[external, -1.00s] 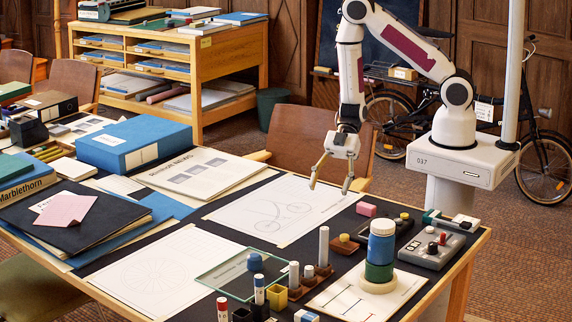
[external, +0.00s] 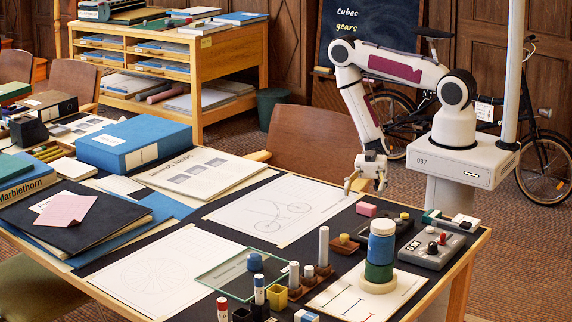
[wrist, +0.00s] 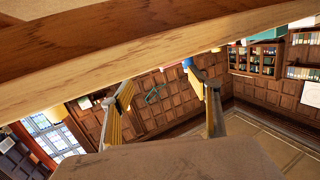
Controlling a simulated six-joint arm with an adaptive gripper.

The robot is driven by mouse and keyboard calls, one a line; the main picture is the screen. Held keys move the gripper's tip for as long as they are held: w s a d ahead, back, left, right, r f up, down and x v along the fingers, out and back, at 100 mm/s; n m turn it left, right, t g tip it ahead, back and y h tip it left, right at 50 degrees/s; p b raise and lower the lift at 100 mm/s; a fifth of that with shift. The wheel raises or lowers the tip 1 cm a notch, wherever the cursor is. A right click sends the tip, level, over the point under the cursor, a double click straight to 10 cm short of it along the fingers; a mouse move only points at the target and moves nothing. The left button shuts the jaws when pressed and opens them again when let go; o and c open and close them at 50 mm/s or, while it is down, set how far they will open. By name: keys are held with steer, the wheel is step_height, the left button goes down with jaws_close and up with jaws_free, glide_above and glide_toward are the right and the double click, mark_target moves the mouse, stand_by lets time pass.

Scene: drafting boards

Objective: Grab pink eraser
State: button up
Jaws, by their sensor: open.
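The pink eraser (external: 366,209) is a small block lying on the dark board near the back right edge of the table in the external view. My gripper (external: 365,186) points down, open and empty, at the table's back edge, just above and behind the eraser in the picture. It appears apart from the eraser; the exact gap in depth is hard to tell. In the wrist view the two fingers of my gripper (wrist: 160,78) are spread with nothing between them.
A blue-and-green jar (external: 380,250) stands in front of the eraser. The drawing sheet (external: 285,208) lies left. A wooden table edge (wrist: 100,75) crosses the wrist view closely.

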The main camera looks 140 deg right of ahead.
mark_target(366, 209)
steer(key=shift+s+a+n+t, duration=0.4)
steer(key=shift+s+a+n, duration=0.1)
steer(key=shift+a, duration=0.2)
steer(key=shift+w+y, duration=0.15)
steer(key=shift+y, duration=0.15)
steer(key=shift+x, duration=1.2)
steer(key=shift+a, duration=0.1)
steer(key=shift+a+x, duration=0.25)
steer(key=shift+x, duration=2.25)
